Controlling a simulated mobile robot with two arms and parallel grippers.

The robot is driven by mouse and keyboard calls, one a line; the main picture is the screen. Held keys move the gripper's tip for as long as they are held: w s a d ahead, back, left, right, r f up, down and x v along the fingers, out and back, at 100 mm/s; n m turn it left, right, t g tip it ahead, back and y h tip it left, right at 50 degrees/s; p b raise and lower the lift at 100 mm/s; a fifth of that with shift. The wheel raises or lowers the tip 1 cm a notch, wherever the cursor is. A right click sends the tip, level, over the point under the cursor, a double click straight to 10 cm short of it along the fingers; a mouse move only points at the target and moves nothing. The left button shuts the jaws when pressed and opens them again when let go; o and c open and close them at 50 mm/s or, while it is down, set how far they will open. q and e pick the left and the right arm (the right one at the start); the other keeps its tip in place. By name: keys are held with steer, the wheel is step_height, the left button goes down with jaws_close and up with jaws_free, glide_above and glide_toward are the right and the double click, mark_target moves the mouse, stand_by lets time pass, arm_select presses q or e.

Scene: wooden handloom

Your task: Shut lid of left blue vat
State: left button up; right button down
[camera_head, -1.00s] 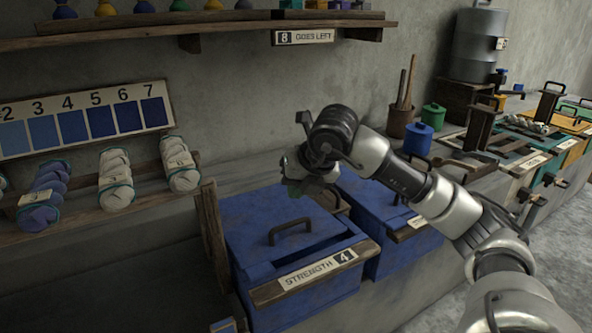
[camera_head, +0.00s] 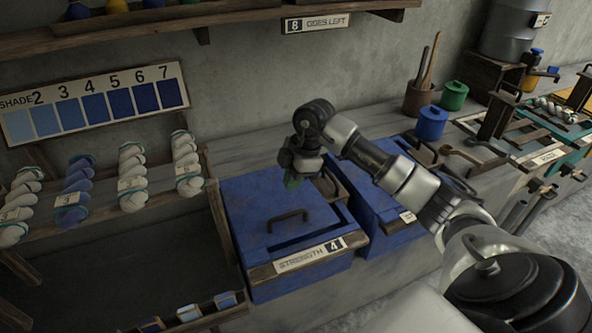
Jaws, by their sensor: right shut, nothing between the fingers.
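The left blue vat (camera_head: 302,287) has a "STRENGTH 4" label on its wooden front rail. Its blue lid (camera_head: 252,217) lies down over the vat top, with a dark bar handle (camera_head: 288,217) near the front. A narrow dark strip shows between the lid and the front rail; I cannot tell whether the lid sits fully flush. My right gripper (camera_head: 293,181) is shut and empty, pointing down above the lid's back edge. I cannot tell whether it touches the lid. My left gripper is not in view.
A second blue vat (camera_head: 377,228) stands close on the right, partly behind my right arm. A rack with several yarn skeins (camera_head: 132,175) is at left. A blue jar (camera_head: 431,122) and a green jar (camera_head: 454,95) stand on the ledge behind.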

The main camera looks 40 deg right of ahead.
mark_target(284, 215)
steer(key=x, duration=0.8)
steer(key=shift+d+f+p, duration=0.1)
steer(key=shift+d+p, duration=0.25)
steer(key=shift+d, duration=0.05)
steer(key=shift+f, duration=0.65)
